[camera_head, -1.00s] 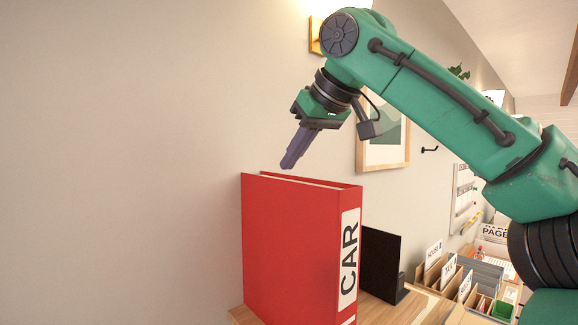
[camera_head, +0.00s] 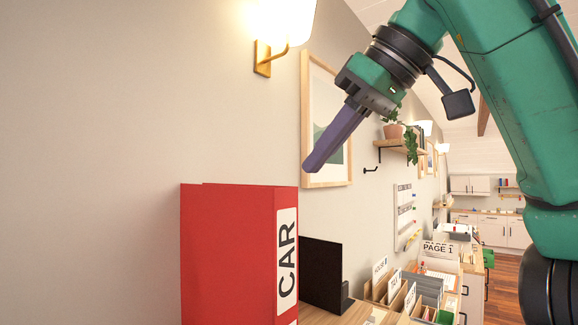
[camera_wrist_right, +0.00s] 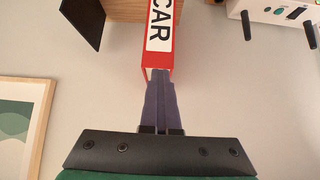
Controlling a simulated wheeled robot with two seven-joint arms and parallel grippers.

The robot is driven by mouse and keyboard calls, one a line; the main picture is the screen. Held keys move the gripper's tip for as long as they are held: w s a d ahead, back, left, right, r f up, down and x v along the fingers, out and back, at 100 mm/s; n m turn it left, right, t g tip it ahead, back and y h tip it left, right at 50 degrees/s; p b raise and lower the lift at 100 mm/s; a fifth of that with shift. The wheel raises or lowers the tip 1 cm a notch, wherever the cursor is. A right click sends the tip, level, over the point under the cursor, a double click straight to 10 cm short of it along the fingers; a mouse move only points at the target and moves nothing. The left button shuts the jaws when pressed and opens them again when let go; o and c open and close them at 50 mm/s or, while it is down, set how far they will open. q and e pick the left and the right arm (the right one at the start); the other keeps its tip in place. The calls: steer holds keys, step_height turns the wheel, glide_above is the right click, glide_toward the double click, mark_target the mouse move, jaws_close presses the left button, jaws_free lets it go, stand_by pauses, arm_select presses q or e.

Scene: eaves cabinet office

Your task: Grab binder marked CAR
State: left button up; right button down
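The red binder with CAR in black on its white spine label (camera_head: 238,255) stands upright near the wall. In the right wrist view the binder (camera_wrist_right: 145,48) shows its spine just beyond my fingertips. My right gripper (camera_head: 312,166) is above and to the right of the binder's top in the head view, pointing down and left, and appears apart from it. In the right wrist view its two purple fingers (camera_wrist_right: 160,75) lie side by side, shut with nothing visible between them. My left gripper is not in view.
A black bookend (camera_head: 321,275) stands right of the binder. Labelled wooden file boxes (camera_head: 390,290) stand farther along the surface. A framed picture (camera_head: 339,150) and a wall lamp (camera_head: 265,62) are on the wall. Open air surrounds the binder's top.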

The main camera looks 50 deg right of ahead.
steer(key=shift+s, duration=0.95)
steer(key=c, duration=1.6)
jaws_free()
steer(key=shift+c, duration=1.6)
jaws_free()
steer(key=shift+w, duration=0.1)
